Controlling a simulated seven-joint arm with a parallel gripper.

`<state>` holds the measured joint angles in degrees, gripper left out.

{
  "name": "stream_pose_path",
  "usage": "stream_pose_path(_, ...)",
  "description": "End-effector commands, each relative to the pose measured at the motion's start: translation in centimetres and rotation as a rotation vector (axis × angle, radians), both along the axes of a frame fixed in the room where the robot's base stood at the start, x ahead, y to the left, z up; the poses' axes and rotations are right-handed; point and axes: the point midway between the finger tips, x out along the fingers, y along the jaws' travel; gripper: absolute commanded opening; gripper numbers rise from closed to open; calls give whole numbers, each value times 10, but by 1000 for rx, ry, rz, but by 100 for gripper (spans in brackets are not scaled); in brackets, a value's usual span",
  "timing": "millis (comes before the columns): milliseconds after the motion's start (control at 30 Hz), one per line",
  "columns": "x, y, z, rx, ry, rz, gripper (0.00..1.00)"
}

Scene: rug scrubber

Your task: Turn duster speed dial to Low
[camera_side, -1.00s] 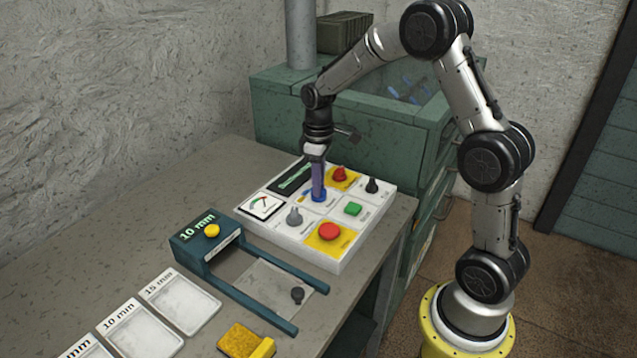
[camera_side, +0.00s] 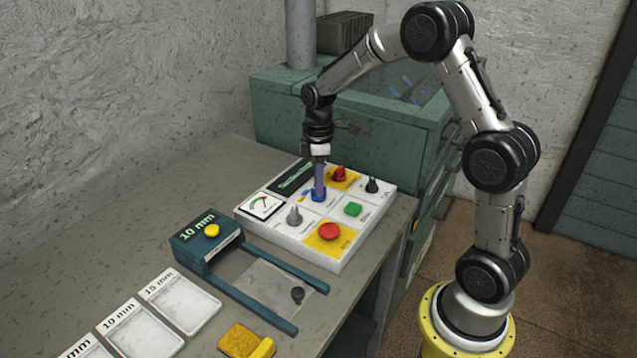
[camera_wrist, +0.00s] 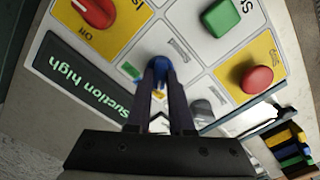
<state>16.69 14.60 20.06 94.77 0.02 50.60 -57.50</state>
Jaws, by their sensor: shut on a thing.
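A white control panel (camera_side: 287,237) lies on the bench in the side view. A small blue dial (camera_side: 318,196) sits near its middle, and it also shows in the wrist view (camera_wrist: 158,64). My gripper (camera_side: 318,190) points straight down at it and is shut on it, one finger on each side in the wrist view (camera_wrist: 160,75). The fingers hide much of the dial and its pointer. The labels around the dial are too small or blurred to read, so I cannot tell its setting.
A red rotary switch (camera_side: 340,173), a black knob (camera_side: 372,185), a green button (camera_side: 353,209), a red button (camera_side: 330,231) and a grey knob (camera_side: 294,216) surround the dial closely. The display (camera_wrist: 92,88) reads "suction high". A green machine (camera_side: 350,130) stands behind.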

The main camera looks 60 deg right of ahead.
Motion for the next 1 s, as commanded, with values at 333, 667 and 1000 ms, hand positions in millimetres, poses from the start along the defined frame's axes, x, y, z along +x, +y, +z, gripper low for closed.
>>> stream_pose_path(333,0,0,1,-2,-1,4,31)
stream_pose_path(667,0,0,0,-1,-1,2,50)
stream_pose_path(1000,1,0,32,-3,-6,1,50)
